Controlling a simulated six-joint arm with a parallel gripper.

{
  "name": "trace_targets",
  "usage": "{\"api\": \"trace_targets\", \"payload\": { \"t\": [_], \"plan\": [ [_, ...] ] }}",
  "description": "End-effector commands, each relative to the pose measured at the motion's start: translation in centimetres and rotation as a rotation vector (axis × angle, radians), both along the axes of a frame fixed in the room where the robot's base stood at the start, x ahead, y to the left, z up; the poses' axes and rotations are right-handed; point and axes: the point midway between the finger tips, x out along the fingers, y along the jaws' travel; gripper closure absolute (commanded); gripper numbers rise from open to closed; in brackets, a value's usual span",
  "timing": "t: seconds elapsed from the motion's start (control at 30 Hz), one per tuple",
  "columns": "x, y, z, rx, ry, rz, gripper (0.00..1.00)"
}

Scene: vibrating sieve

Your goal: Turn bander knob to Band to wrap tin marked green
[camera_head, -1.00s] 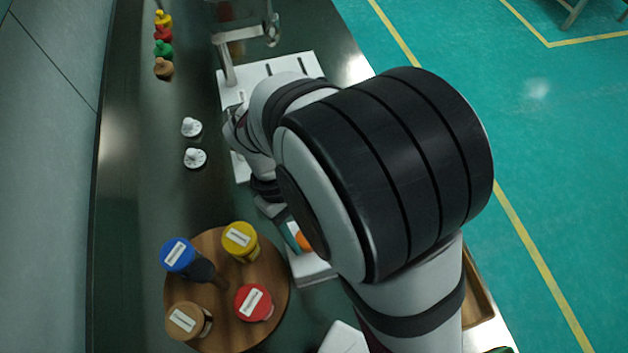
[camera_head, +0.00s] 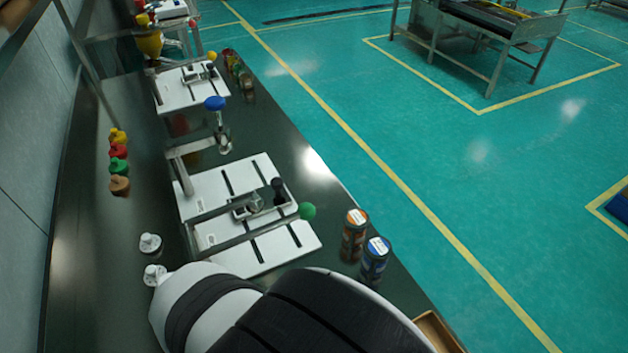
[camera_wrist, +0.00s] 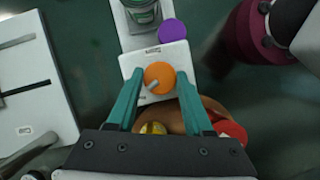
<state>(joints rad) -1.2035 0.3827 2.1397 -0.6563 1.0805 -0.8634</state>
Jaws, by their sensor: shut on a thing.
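In the wrist view, an orange knob (camera_wrist: 158,78) with a small grey pointer sits on a white bander block (camera_wrist: 150,58) with a small label above the knob. My gripper (camera_wrist: 159,80) has its two teal fingers on either side of the knob, shut on it. A tin with a greenish rim (camera_wrist: 142,12) stands at the block's far end, cut off by the frame; its marking cannot be read. A purple disc (camera_wrist: 172,31) lies beside the block. In the head view my arm hides the gripper and bander.
A round wooden board (camera_wrist: 175,116) with yellow (camera_wrist: 152,128) and red (camera_wrist: 232,130) tops is close below the fingers. The head view shows white slotted plates (camera_head: 240,190), orange-topped (camera_head: 355,235) and blue-topped (camera_head: 375,260) tins, and white-topped pieces (camera_head: 150,243).

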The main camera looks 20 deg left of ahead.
Motion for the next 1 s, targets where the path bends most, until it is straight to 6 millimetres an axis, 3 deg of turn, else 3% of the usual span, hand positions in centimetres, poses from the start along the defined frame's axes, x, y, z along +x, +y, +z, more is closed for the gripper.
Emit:
{"api": "trace_targets", "payload": {
  "t": [0.7, 0.73, 0.9, 1.0],
  "plan": [
    [-0.03, 0.10, 0.02, 0.004, 0.000, 0.071, 1.00],
    [-0.03, 0.10, 0.02, 0.004, 0.000, 0.071, 0.47],
    [-0.04, 0.05, 0.02, 0.002, 0.000, 0.070, 0.19],
    [-0.04, 0.03, 0.01, 0.002, 0.000, 0.069, 0.19]
  ]
}}
